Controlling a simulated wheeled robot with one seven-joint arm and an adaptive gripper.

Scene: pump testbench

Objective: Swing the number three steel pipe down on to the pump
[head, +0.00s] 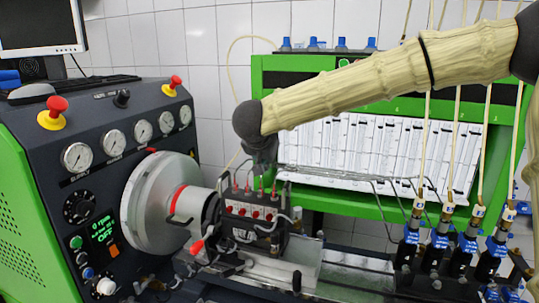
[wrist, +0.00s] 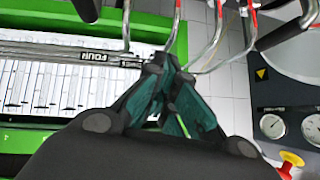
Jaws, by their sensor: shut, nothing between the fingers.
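The pump (head: 252,212) is a dark block with several red-marked outlets, mounted right of the big silver flywheel. Thin steel pipes (head: 385,190) run bent at the right of the pump, in front of the white gauge panel. I cannot tell which is number three in the head view. In the wrist view several bent steel pipes pass beyond the fingertips, one of them (wrist: 178,30) close to them; their numbers are not readable. My gripper (head: 262,165) hangs just above the pump's back side. In the wrist view its teal-padded fingers (wrist: 170,98) are closed together and empty.
Blue-and-black injectors (head: 440,245) with upright hoses stand at the right. The green test cabinet (head: 380,210) is behind. The control console (head: 80,160) with red buttons is at the left.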

